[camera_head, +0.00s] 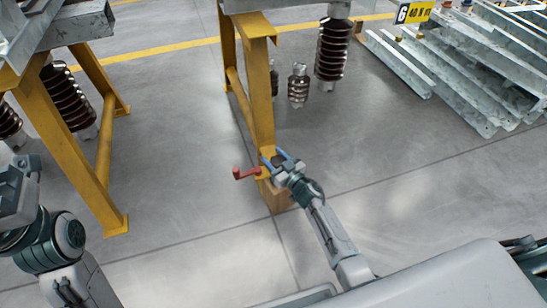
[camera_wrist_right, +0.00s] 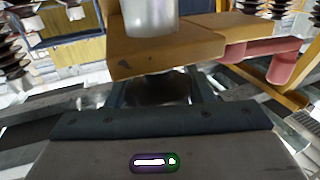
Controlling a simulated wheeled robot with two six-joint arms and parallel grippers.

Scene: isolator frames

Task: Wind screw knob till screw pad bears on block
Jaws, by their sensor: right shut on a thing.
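My right gripper (camera_head: 278,163) is at the foot of the yellow trestle leg, its blue fingers shut on a dark piece that looks like the screw knob (camera_wrist_right: 158,90). The fingers hide most of it. Beyond it in the right wrist view is a yellow-brown plate (camera_wrist_right: 165,50) with a grey cylinder (camera_wrist_right: 151,14) on it. A brown block (camera_head: 278,198) stands on the floor below the gripper. I cannot make out the screw pad or whether it touches the block. My left gripper (camera_head: 16,184) is at the left edge, away from the trestle; its fingers are unclear.
A red crank handle (camera_head: 246,173) sticks out left of the trestle foot, and red parts show in the right wrist view (camera_wrist_right: 283,62). Yellow trestle legs (camera_head: 257,95) rise behind. Steel beams (camera_head: 455,75) lie at right. Open floor surrounds the block.

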